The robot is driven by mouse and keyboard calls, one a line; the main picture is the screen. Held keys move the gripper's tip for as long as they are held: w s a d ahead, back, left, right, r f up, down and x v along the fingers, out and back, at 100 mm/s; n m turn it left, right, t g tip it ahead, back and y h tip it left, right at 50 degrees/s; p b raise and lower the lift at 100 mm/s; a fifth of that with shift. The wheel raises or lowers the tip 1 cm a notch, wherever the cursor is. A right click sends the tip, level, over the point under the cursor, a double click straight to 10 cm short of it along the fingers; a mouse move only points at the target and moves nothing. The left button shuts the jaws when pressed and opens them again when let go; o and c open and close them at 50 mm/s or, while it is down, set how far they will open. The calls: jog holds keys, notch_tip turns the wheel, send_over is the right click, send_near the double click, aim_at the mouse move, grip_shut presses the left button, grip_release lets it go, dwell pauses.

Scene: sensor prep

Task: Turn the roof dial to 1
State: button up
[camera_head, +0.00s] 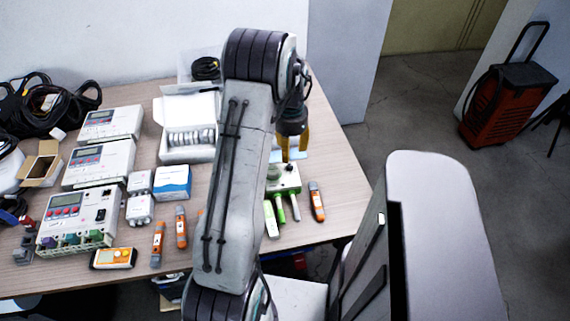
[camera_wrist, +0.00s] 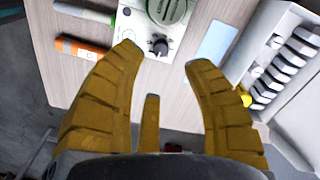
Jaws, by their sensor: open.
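A small pale device (camera_head: 283,178) with a green round part stands near the right edge of the table, partly hidden behind my arm. In the wrist view the device (camera_wrist: 176,38) is at the top, with a black dial (camera_wrist: 158,46) on its light face. The dial's setting is too small to read. My gripper (camera_head: 292,147) has yellow fingers and hangs above the device in the head view. In the wrist view my gripper (camera_wrist: 163,56) is open and empty. The dial shows between its spread fingertips, and no finger appears to touch it.
Green-and-white pens (camera_head: 270,218) and an orange tool (camera_head: 316,201) lie close to the device. White meters (camera_head: 75,219) fill the left side. Floor lies beyond the table's right edge.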

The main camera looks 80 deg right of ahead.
aim_at(290, 165)
jog(key=shift+d+m, duration=0.1)
jog(key=shift+m, duration=0.5)
jog(key=shift+f, duration=3.65)
jog(key=shift+c, duration=0.4)
grip_shut()
